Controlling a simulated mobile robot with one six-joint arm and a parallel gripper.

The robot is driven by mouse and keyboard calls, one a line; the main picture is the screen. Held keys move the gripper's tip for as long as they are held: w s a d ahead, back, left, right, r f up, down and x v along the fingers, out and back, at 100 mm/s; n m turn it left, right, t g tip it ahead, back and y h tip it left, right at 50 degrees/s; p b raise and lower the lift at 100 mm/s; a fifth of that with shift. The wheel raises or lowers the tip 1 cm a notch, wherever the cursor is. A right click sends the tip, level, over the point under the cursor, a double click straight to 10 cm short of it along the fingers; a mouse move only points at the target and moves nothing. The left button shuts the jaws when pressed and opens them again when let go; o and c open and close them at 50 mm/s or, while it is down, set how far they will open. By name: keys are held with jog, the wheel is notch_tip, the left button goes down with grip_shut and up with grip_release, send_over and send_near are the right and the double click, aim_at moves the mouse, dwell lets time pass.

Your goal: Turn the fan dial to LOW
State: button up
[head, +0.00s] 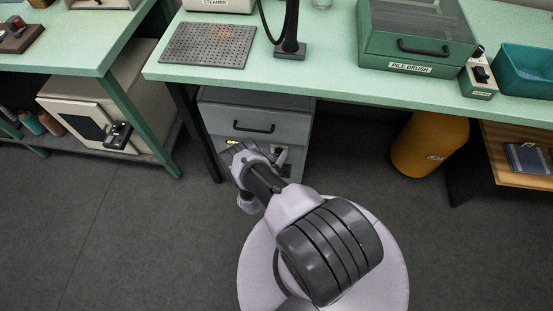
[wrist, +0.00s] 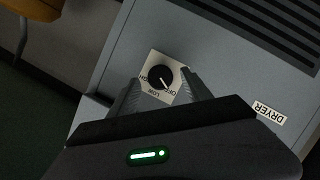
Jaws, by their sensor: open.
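The fan dial (wrist: 160,77) is a round black knob on a pale square plate marked HIGH, LOW and OFF. Its white pointer line points to the lower right, toward OFF. The plate is on the grey dryer (head: 255,108), which stands under the green bench in the head view. My gripper (wrist: 160,84) is open, with one finger on each side of the dial in the wrist view. I cannot tell whether the fingers touch it. In the head view my arm reaches to the dryer's front and hides part of it.
A DRYER label (wrist: 269,112) and dark vent slots are beside the dial. The green bench (head: 330,84) overhangs the dryer. A yellow cylinder (head: 430,145) stands to the right under the bench. The dark floor (head: 110,225) at left is clear.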

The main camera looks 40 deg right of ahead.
jog(key=shift+w+d+f, duration=0.15)
jog(key=shift+w+d, duration=0.1)
jog(key=shift+d, duration=0.2)
grip_shut()
jog(key=shift+s+m+t+y+p, duration=0.1)
jog(key=shift+m+t+y+p, duration=0.3)
jog(key=shift+m+p, duration=0.45)
jog(key=shift+d+m+t+y+p, duration=0.15)
jog(key=shift+m+t+y+p, duration=0.2)
jog(key=shift+m+y, duration=0.45)
jog(key=shift+s+m+t+y, duration=0.2)
jog(key=shift+m+t+y, duration=0.3)
jog(key=shift+m, duration=0.75)
jog(key=shift+d+m+t+y+b, duration=0.1)
jog(key=shift+m+t+y+b, duration=0.25)
jog(key=shift+m+t, duration=0.6)
jog(key=shift+m, duration=0.25)
